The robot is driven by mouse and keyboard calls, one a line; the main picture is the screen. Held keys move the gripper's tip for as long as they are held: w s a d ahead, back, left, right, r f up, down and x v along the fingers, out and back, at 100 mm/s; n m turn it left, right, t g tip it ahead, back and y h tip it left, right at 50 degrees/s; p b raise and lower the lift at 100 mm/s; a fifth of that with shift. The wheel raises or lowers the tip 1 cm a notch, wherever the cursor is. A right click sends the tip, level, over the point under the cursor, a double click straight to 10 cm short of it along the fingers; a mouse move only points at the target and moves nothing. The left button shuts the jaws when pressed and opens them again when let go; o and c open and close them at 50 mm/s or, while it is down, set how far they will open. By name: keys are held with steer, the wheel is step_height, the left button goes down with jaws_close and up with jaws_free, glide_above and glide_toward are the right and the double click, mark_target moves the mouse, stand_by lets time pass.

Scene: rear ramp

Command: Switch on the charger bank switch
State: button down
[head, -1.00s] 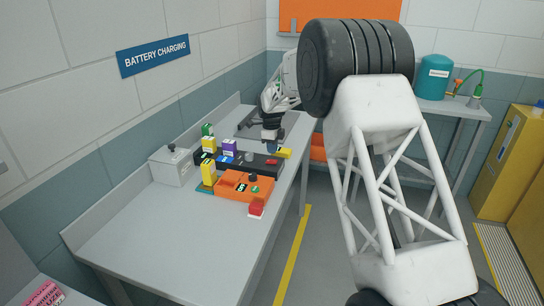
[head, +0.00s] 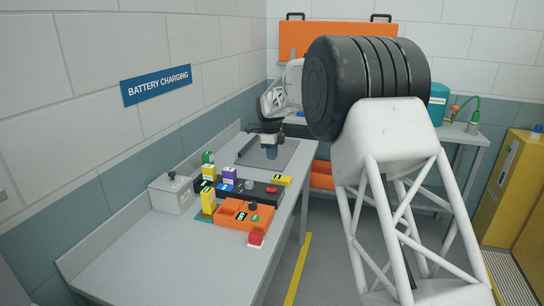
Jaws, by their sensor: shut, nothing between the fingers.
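The charger bank is on the grey bench: a black strip (head: 262,188) with several coloured packs, yellow, purple, blue and green, and an orange unit (head: 231,207) in front. The orange unit carries a dark knob (head: 252,205), a small green round part (head: 255,218) and a dark label. A red block (head: 256,238) sits at its front corner. Which part is the bank switch, and its position, are too small to tell. My gripper (head: 271,155) is shut and empty, pointing down behind the bank, apart from it, over a grey plate.
A yellow pack (head: 281,181) lies at the strip's right end. A grey box with a knob (head: 172,195) stands at the left by the wall. The bench's near part (head: 150,258) is clear. A teal tank (head: 438,103) stands on another table at the back right.

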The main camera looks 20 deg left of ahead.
mark_target(276, 189)
steer(key=shift+a+r+h, duration=0.15)
steer(key=shift+a+h, duration=0.1)
steer(key=shift+h, duration=0.25)
stand_by(0.3)
steer(key=f, duration=0.4)
steer(key=d+f, duration=0.1)
steer(key=f, duration=0.9)
steer(key=shift+d, duration=0.35)
